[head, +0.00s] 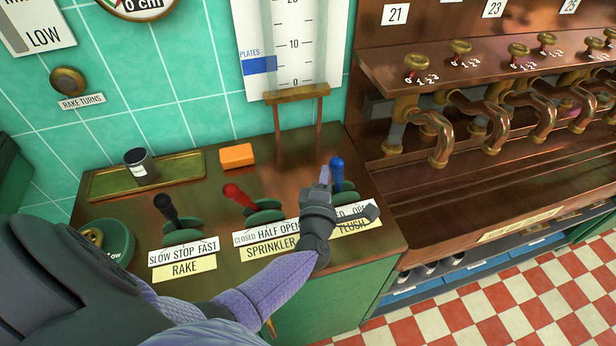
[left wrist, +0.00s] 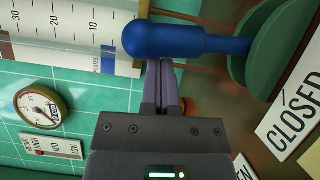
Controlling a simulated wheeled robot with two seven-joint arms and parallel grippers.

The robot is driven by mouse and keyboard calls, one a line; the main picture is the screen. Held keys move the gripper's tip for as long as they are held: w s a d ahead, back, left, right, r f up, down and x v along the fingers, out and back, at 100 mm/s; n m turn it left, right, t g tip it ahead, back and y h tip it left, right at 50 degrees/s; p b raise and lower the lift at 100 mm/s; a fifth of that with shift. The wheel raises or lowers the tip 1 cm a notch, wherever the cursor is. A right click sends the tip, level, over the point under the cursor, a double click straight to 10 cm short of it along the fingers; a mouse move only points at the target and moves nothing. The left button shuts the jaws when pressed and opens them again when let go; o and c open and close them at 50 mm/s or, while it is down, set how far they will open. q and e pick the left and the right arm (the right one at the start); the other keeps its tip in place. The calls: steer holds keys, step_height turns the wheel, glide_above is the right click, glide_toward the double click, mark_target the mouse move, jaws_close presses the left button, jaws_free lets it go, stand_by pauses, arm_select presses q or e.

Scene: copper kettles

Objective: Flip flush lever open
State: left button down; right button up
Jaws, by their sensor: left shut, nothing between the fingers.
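The flush lever (head: 337,172) has a blue handle on a green round base at the right end of the copper-topped counter, behind the yellow FLUSH label (head: 355,227). My left gripper (head: 324,176) is shut and empty, just left of the blue handle in the head view. In the left wrist view the blue flush lever (left wrist: 175,40) crosses just beyond the shut fingertips (left wrist: 160,68). I cannot tell whether they touch. Part of the lever's base and label is hidden behind my gripper in the head view. My right gripper is not in view.
The red sprinkler lever (head: 238,195) and black rake lever (head: 166,208) stand to the left. An orange block (head: 237,156) and a tray (head: 190,170) with a dark cup (head: 140,163) lie behind. A rack of copper taps (head: 440,140) stands at the right.

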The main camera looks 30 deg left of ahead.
mark_target(340, 171)
arm_select(q)
steer(key=shift+w+d+r+m+g+p, duration=0.6)
steer(key=shift+w+d+m+p, duration=0.3)
steer(key=shift+m+p, duration=0.3)
steer(key=shift+w+d+m, duration=0.2)
steer(key=shift+w+m, duration=0.1)
steer(key=shift+w+d+f+m+g+p, duration=0.15)
steer(key=shift+w+d+m+g, duration=0.15)
steer(key=shift+w+d, duration=0.2)
steer(key=shift+w+d+f+m+g+p, duration=0.1)
steer(key=shift+w+d+m+g+p, duration=0.1)
steer(key=shift+w+d+m, duration=0.3)
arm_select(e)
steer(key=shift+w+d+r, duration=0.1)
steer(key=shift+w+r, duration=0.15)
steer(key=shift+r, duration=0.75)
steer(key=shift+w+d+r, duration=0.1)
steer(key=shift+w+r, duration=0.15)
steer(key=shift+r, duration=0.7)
arm_select(q)
steer(key=shift+w+a+r, duration=0.1)
